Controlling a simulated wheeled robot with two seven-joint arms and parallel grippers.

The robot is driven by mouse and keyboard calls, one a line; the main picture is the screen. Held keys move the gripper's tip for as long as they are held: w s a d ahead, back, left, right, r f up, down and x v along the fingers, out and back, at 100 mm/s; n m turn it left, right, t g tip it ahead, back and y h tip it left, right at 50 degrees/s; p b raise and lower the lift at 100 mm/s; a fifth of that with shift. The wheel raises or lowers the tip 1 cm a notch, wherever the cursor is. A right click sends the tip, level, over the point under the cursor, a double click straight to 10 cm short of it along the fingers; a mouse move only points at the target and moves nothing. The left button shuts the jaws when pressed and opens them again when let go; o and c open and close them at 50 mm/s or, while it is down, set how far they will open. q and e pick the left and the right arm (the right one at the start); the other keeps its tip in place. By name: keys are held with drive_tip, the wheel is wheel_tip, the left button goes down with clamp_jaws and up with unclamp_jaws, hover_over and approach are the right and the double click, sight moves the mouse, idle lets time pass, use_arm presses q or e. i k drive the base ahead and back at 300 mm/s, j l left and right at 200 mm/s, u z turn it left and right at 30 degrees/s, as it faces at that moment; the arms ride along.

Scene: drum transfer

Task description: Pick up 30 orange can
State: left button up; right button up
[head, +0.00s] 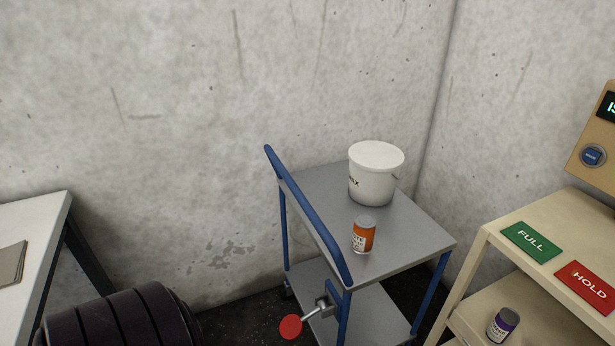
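An orange can (363,236) with a grey lid and a partly white label stands upright on the top shelf of a grey cart (405,249) with blue legs and a blue handle. It stands near the handle side, in front of a white bucket. The label's writing is too small to read surely. Neither of my grippers shows in the head view.
The white lidded bucket (372,183) stands behind the can on the cart. The blue handle (308,214) runs along the cart's left side. At right, a beige shelf unit bears a green FULL sign (531,242), a red HOLD sign (588,287) and, lower, a purple can (503,325). A white table (36,214) stands left.

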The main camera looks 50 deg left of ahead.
sight(364, 225)
drive_tip(key=u, duration=1.1)
drive_tip(key=i+j+z, duration=0.15)
drive_tip(key=j, duration=0.15)
